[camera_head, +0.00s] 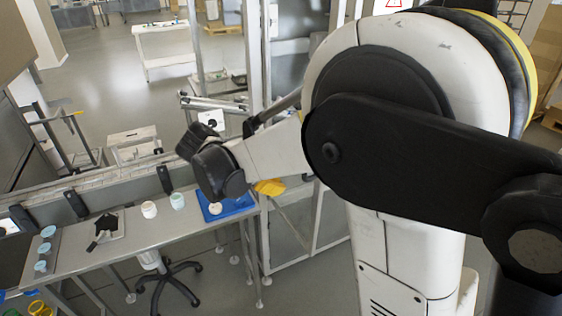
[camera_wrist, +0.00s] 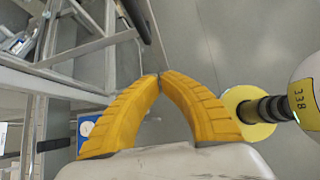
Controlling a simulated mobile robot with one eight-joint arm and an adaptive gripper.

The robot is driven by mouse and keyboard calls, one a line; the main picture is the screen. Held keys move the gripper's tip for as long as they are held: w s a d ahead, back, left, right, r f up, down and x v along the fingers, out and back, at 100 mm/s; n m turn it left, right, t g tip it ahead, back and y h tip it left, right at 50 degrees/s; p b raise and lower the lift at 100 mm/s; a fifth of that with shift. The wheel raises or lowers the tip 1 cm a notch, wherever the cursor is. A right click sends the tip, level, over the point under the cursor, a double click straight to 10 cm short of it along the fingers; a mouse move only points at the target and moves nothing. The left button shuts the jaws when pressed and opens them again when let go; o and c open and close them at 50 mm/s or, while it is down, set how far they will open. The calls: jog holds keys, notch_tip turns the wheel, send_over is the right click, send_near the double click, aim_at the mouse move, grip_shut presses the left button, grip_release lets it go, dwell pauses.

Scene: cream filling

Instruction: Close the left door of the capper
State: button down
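A tall metal-framed enclosure (camera_head: 262,130) with clear panels, which looks like the capper, stands behind my arm in the head view. My arm hides much of it, and I cannot tell how far its left door is open. In the wrist view, grey frame bars (camera_wrist: 75,50) fill the left side, with a dark upright bar (camera_wrist: 134,18) near the top. My gripper (camera_wrist: 159,76) has yellow fingers whose tips meet, with nothing seen between them. The gripper also shows in the head view (camera_head: 270,187), beside the enclosure and above the table's right end. No contact with the frame is clear.
A long metal table (camera_head: 130,243) at the left holds a blue tray (camera_head: 238,206), white cups (camera_head: 149,209) and a dark tool. A wheeled stool base (camera_head: 168,275) stands below it.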

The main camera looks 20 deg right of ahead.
jog(key=b, duration=0.3)
send_near(316, 193)
jog(key=shift+n, duration=0.3)
jog(key=x, duration=0.6)
jog(key=shift+a+f, duration=0.35)
jog(key=shift+d, duration=0.45)
